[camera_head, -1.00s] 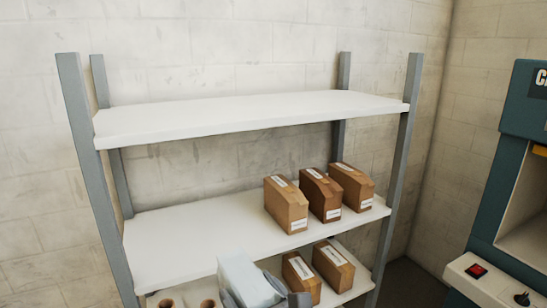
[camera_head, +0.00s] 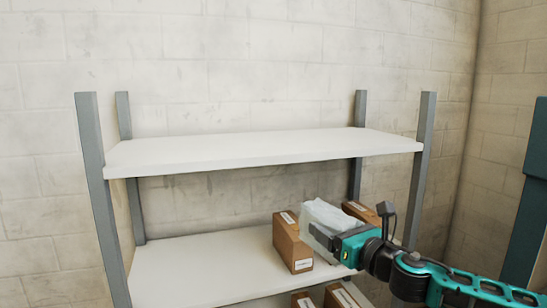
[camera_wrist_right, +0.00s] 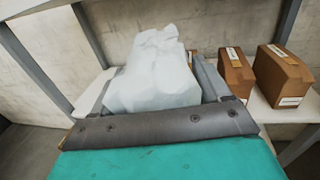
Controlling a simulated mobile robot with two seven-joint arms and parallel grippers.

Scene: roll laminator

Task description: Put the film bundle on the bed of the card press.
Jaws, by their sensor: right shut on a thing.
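The film bundle (camera_head: 328,216) is a pale, whitish, crinkled block. My right gripper (camera_head: 318,232) is shut on it and holds it in front of the middle shelf, where it partly covers the cartons. In the right wrist view the bundle (camera_wrist_right: 152,78) sits between the two grey fingers of the right gripper (camera_wrist_right: 155,92). A teal upright machine (camera_head: 529,205), likely the card press, is cut off at the right edge; its bed is not in view now. My left gripper is not in view.
A shelf rack has an empty white top board (camera_head: 260,148) and a middle board (camera_head: 200,268), bare on its left. A brown carton (camera_head: 290,245) stands beside the bundle, with others behind and below. Grey posts (camera_head: 417,175) flank the rack on the right. Two cartons (camera_wrist_right: 238,72) show in the right wrist view.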

